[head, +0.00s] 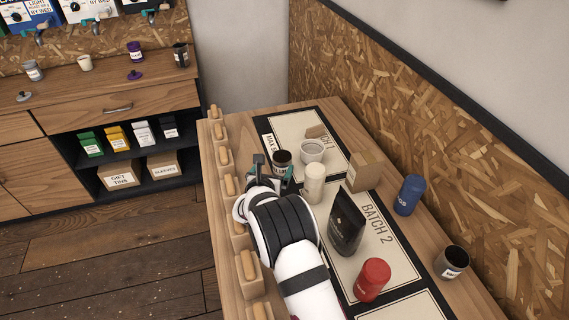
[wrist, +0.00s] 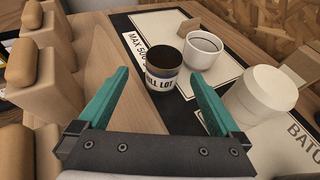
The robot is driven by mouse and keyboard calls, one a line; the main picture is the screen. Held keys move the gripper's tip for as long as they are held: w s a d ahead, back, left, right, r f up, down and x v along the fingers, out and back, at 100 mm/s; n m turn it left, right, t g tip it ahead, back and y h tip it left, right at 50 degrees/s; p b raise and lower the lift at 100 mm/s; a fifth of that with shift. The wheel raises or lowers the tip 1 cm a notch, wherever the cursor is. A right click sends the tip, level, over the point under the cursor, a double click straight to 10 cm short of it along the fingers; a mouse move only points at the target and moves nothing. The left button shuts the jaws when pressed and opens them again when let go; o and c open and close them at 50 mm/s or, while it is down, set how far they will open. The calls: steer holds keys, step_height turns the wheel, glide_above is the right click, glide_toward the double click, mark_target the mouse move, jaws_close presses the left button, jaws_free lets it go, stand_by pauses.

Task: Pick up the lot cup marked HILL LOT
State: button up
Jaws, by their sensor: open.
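The lot cup marked HILL LOT (wrist: 163,72) is a dark-topped cup with a white label band. In the wrist view it stands upright just beyond and between my gripper's teal fingers, its label partly legible as "ILL LOT". In the head view the same cup (head: 282,158) stands on the table beside the gripper's tip. My gripper (wrist: 163,98) is open and empty, one finger to each side of the cup. In the head view the gripper (head: 271,178) is partly hidden by my arm.
A white-grey cup (head: 312,151) stands close right of the cup, with a cream canister (head: 314,183) nearer. A black bag (head: 346,222), red canister (head: 372,279), blue canister (head: 409,195) and another dark labelled cup (head: 451,262) stand farther off. Wooden blocks line the table's left edge.

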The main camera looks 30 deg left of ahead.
mark_target(284, 155)
steer(key=x, duration=0.5)
steer(key=shift+w+d, duration=0.2)
steer(key=shift+w, duration=0.3)
steer(key=c, duration=1.4)
